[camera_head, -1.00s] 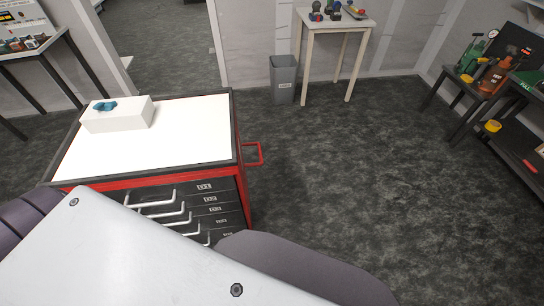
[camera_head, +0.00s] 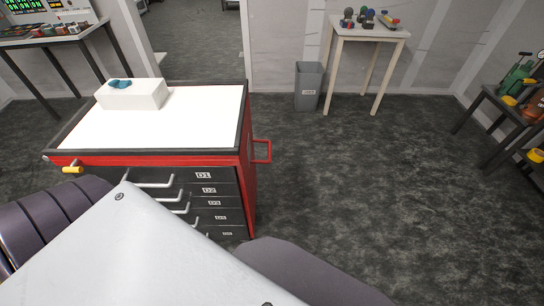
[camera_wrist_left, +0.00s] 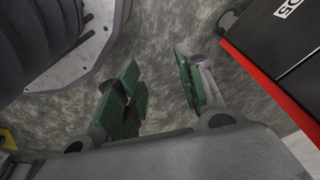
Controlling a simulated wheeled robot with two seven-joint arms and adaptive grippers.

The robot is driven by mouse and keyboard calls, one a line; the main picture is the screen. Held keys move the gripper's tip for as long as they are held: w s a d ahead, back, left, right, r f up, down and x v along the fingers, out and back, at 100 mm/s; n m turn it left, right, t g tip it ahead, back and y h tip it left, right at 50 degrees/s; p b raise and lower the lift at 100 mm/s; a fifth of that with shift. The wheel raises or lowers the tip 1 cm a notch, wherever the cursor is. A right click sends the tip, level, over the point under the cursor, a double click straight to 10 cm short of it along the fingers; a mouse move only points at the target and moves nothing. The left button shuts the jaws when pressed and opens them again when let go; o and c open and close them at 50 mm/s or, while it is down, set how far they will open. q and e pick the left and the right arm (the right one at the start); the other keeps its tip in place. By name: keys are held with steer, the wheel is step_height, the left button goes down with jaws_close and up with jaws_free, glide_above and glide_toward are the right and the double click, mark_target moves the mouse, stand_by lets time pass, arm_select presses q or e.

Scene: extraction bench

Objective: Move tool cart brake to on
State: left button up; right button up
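The red tool cart (camera_head: 251,180) with a white top and black drawers stands ahead, left of centre in the head view. A small yellow-tipped lever (camera_head: 72,169) sticks out at the cart's front left corner, just below the top; it may be the brake, and no on or off marking is readable. In the left wrist view, my left gripper (camera_wrist_left: 160,88) has its green-padded fingers apart with only floor between them. The cart's drawer front (camera_wrist_left: 268,35) and red edge are to its upper right, apart from the fingers. My right gripper is not in view.
A white box with a blue item (camera_head: 132,94) sits on the cart top. A red side handle (camera_head: 262,151) juts from the cart's right. A grey bin (camera_head: 308,86) and a small table (camera_head: 370,33) stand at the back. Open floor lies to the right.

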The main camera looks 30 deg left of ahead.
arm_select(q)
steer(key=w+d+r+m+t+y+b, duration=0.2)
steer(key=w+r+m+b, duration=0.1)
steer(key=w+r+b, duration=1.1)
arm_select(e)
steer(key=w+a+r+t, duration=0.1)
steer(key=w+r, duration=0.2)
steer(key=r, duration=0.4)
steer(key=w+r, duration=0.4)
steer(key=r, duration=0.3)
arm_select(q)
steer(key=m+t+y+b, duration=0.3)
steer(key=m+t+y, duration=0.6)
steer(key=y, duration=0.5)
glide_toward(269, 150)
steer(key=shift+f+v, duration=0.15)
steer(key=shift+v, duration=0.85)
steer(key=shift+f+v, duration=0.1)
steer(key=shift+v, duration=0.9)
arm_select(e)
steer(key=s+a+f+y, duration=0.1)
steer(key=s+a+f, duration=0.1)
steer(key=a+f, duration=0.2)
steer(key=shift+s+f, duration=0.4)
arm_select(q)
steer(key=shift+w, duration=0.15)
